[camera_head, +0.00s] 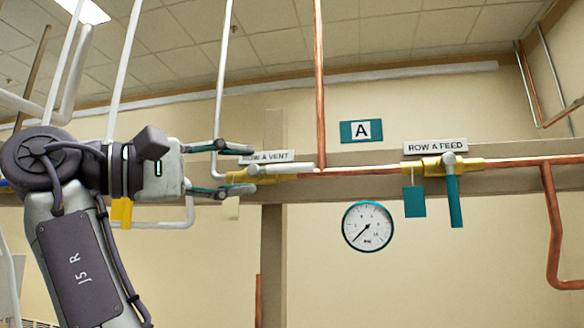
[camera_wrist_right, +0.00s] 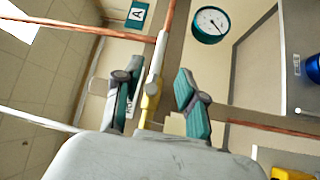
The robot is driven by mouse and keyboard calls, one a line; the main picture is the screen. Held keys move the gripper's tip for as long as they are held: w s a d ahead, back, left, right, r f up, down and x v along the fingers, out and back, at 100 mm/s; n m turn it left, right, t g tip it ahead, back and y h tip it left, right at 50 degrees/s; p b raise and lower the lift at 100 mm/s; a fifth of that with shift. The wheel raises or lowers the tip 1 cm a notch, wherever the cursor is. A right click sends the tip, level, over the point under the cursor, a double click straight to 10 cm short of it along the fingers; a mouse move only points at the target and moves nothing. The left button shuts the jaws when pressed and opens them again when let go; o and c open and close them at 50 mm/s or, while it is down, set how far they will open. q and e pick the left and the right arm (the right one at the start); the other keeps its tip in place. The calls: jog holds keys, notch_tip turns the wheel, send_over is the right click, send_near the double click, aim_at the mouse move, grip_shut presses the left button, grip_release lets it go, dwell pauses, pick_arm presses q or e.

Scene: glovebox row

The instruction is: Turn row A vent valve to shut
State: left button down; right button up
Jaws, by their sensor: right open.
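The row A vent valve (camera_head: 262,174) has a yellow body under a "ROW A VENT" label (camera_head: 266,157). Its pale grey lever (camera_head: 296,169) lies level, along the copper pipe, pointing right. My right gripper (camera_head: 238,170) comes in from the left, open, with one finger above and one below the valve's left end. In the right wrist view, the yellow valve body (camera_wrist_right: 149,98) and the lever (camera_wrist_right: 154,62) lie between the two spread fingers of my right gripper (camera_wrist_right: 159,78). I cannot tell whether either finger touches. My left gripper is not in view.
To the right, the row A feed valve (camera_head: 434,166) has a teal lever (camera_head: 454,200) hanging down and a teal tag (camera_head: 414,201). A round gauge (camera_head: 367,226) is below the pipe. A vertical copper pipe (camera_head: 319,80) rises right of the vent lever; a white pipe (camera_head: 222,80) passes near the fingers.

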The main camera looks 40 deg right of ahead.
aim_at(287, 168)
jog(key=d, duration=0.2)
jog(key=d+r+p, duration=0.1)
jog(key=d, duration=0.2)
jog(key=s+d, duration=0.1)
jog(key=d, duration=0.2)
jog(key=shift+r+p, duration=0.15)
jog(key=shift+p, duration=0.2)
jog(key=shift+d, duration=0.6)
grip_shut()
